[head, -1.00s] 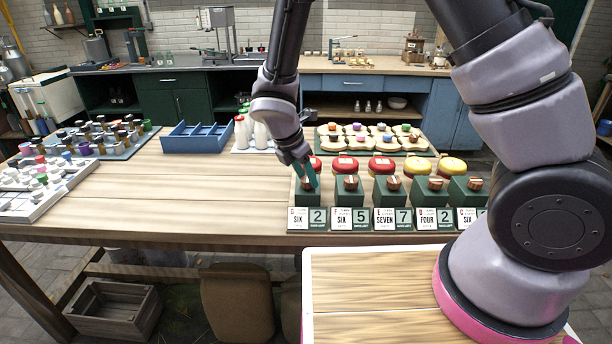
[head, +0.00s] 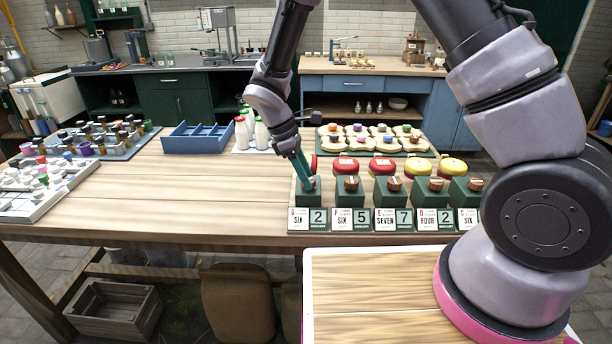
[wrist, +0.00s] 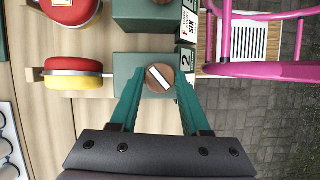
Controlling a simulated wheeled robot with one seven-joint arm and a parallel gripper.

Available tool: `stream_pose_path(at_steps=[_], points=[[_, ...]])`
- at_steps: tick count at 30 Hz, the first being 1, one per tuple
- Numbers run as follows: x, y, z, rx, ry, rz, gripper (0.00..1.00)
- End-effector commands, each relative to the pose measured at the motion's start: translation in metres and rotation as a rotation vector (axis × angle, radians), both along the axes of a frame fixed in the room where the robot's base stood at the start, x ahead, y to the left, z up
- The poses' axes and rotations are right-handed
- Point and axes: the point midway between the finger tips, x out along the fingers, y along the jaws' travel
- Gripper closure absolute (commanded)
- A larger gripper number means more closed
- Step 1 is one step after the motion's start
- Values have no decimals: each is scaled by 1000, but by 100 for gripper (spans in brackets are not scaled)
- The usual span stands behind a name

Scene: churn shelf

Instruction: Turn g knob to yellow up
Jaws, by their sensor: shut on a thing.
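My gripper (head: 307,180) is shut on the round wooden knob (wrist: 160,79) of the leftmost green block (head: 307,199). In the wrist view a finger sits on each side of the knob, and its white stripe slants. Behind that block, the red-and-yellow drum (wrist: 75,77) is on its edge. Its red half faces the neighbouring block and its yellow half faces away. In the head view my gripper partly hides this drum, with a red sliver (head: 313,164) showing. The label card (head: 299,219) below reads SIX; its letter is too small to read surely.
Other green blocks with knobs stand to the right, the nearest one (head: 347,196) close by. Behind them are drums with red up (head: 346,165) and yellow up (head: 452,168). A blue tray (head: 195,148) and white bottles (head: 262,137) stand farther back. The table's middle left is clear.

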Motion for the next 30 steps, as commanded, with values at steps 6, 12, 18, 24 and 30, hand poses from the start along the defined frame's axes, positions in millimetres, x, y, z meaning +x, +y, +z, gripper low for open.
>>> stream_pose_path(at_steps=[6,12,18,24,30], points=[[2,0,0,1,-1,-208,100],[3,-1,0,1,1,-390,100],[4,-1,0,1,0,-543,100],[4,-2,0,1,-1,-652,100],[4,-2,0,1,-1,-715,100]])
